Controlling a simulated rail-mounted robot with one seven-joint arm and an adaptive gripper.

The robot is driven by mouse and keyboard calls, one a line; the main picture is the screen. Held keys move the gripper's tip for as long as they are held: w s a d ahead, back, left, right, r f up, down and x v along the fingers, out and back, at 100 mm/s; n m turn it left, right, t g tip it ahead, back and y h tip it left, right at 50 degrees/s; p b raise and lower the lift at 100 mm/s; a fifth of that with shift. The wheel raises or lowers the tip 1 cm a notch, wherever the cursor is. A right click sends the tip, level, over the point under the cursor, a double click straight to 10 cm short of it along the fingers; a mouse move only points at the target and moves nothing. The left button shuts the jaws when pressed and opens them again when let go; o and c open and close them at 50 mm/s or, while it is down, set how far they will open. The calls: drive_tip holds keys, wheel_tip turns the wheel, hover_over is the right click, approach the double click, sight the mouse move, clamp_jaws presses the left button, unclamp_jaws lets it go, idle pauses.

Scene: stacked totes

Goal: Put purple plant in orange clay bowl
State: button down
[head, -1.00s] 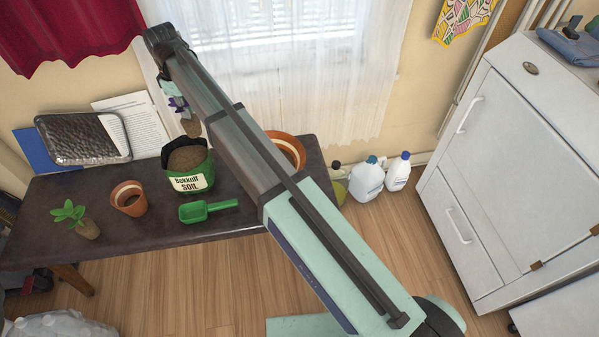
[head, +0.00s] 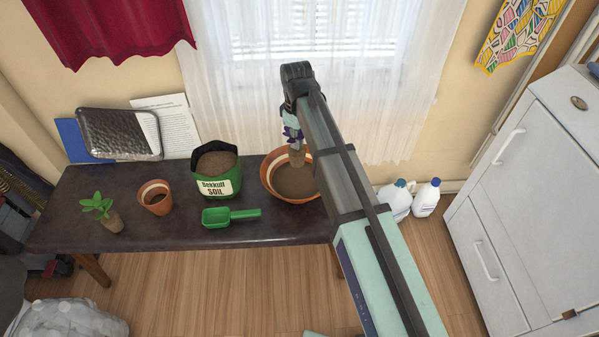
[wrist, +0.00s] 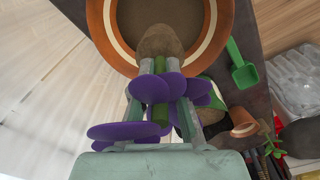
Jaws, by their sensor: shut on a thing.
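The purple plant (head: 292,134) hangs upright in my gripper (head: 291,122), its brown root ball (head: 297,157) pointing down. In the wrist view the purple leaves (wrist: 150,89) spread around the fingers (wrist: 164,100), which are shut on the green stem (wrist: 160,113). The orange clay bowl (head: 268,185) stands on the dark table, with brown soil inside; my arm hides part of its right side. In the head view the root ball overlaps the bowl's back part. In the wrist view it overlaps the soil near the bowl's rim (wrist: 101,35). I cannot tell whether it touches the soil.
On the table (head: 150,228) stand a soil bag (head: 220,187), a green scoop (head: 231,216), a small clay pot (head: 155,198) and a green-leaved plant (head: 100,208). A metal tray (head: 118,134) leans at the back left. White jugs (head: 426,197) stand on the floor at right.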

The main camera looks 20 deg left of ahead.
wheel_tip(320, 180, down, 14)
drive_tip(key=b, duration=0.1)
drive_tip(key=shift+r, duration=0.25)
drive_tip(key=shift+f, duration=0.15)
drive_tip(key=c, duration=1.2)
unclamp_jaws()
wheel_tip(320, 180, up, 12)
drive_tip(key=shift+r+p, duration=0.15)
drive_tip(key=shift+p, duration=0.4)
